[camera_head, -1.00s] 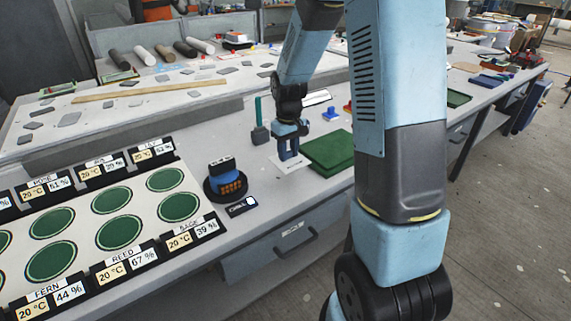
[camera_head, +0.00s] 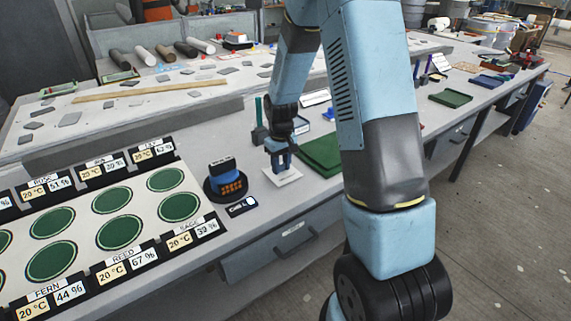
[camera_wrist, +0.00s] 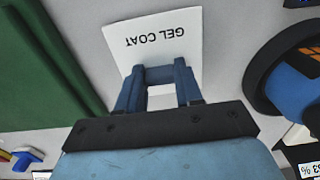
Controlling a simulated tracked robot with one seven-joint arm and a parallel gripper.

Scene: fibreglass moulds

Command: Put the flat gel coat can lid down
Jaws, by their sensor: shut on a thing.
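A flat white square piece lettered GEL COAT (camera_wrist: 150,40), which I take for the lid, lies under my gripper's fingertips (camera_wrist: 160,76). It also shows in the head view (camera_head: 286,179), on or just above the grey bench, with bench around it. My gripper (camera_head: 281,166) points down, its fingers shut at the near edge of the white piece. The exact grip is hidden by the fingers, and I cannot tell if the piece touches the bench.
A dark round stand with a blue and orange device (camera_head: 226,181) is on the left, with a small dark card (camera_head: 242,206) in front. A panel of green discs (camera_head: 118,231) fills the bench's left part.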

